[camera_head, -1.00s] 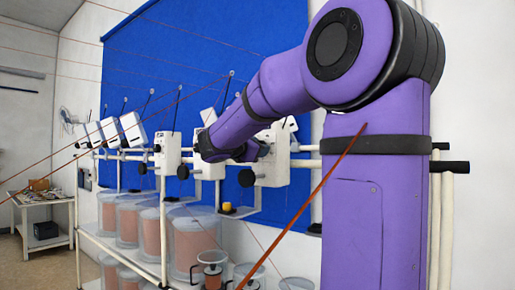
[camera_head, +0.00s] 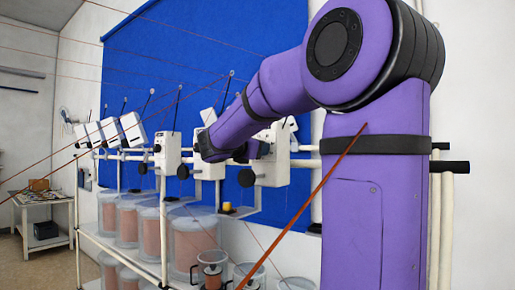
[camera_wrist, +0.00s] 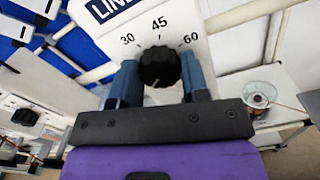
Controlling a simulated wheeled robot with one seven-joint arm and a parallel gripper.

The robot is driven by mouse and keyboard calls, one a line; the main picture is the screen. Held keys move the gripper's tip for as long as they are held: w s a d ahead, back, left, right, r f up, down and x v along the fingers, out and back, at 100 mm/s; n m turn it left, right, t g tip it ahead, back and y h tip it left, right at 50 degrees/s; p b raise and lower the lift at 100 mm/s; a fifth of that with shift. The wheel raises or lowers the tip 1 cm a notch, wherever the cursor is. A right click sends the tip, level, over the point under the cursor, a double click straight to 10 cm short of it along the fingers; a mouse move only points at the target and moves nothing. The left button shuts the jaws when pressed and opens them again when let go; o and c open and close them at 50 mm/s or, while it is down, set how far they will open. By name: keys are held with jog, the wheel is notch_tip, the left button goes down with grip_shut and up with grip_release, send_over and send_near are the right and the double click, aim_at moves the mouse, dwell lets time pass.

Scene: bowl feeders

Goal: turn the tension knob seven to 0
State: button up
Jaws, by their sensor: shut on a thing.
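In the wrist view a black ribbed knob (camera_wrist: 160,67) sits on a white panel (camera_wrist: 185,22) marked 30, 45 and 60. The 45 is above the knob, 30 at its upper left and 60 at its upper right. My gripper (camera_wrist: 158,74) has its two blue fingers on either side of the knob, shut on it. I cannot clearly read which way the knob points. No 0 mark shows; the lower dial is hidden by the knob and gripper. In the head view my arm covers the knob and most of the gripper, in front of a white feeder unit (camera_head: 211,168).
More white units (camera_head: 168,150) stand along the pale rail to the left, and another (camera_head: 274,168) is close on the right. Clear bins (camera_head: 196,240) stand on the shelf below. Thin reddish rods or threads cross the space in front. A side table (camera_head: 45,215) is far left.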

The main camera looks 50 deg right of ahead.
jog(key=o, duration=0.9)
jog(key=a, duration=0.7)
jog(key=s+a, duration=0.1)
jog(key=a, duration=0.2)
jog(key=shift+a, duration=0.4)
jog(key=s+a+f+m+t+y, duration=0.1)
jog(key=s+a+f+m+y, duration=0.4)
jog(key=s+a+f+y, duration=0.1)
jog(key=s+a+f+m+t+y, duration=0.1)
jog(key=s+a+f+m+y, duration=0.4)
jog(key=f, duration=0.4)
jog(key=s+a+f+m+t+y, duration=0.2)
jog(key=s+a+f+m+y, duration=0.3)
jog(key=s+a+f+y, duration=0.1)
jog(key=shift+s+a+f+m+y, duration=0.15)
jog(key=shift+a+f, duration=0.15)
jog(key=shift+a, duration=0.25)
jog(key=shift+s+a+f+m+y, duration=0.1)
jog(key=shift+a+f+y, duration=0.1)
jog(key=shift+a+f, duration=0.25)
jog(key=shift+s+a+f+m+y, duration=0.1)
jog(key=shift+a+f+m+y, duration=0.1)
jog(key=shift+a, duration=0.45)
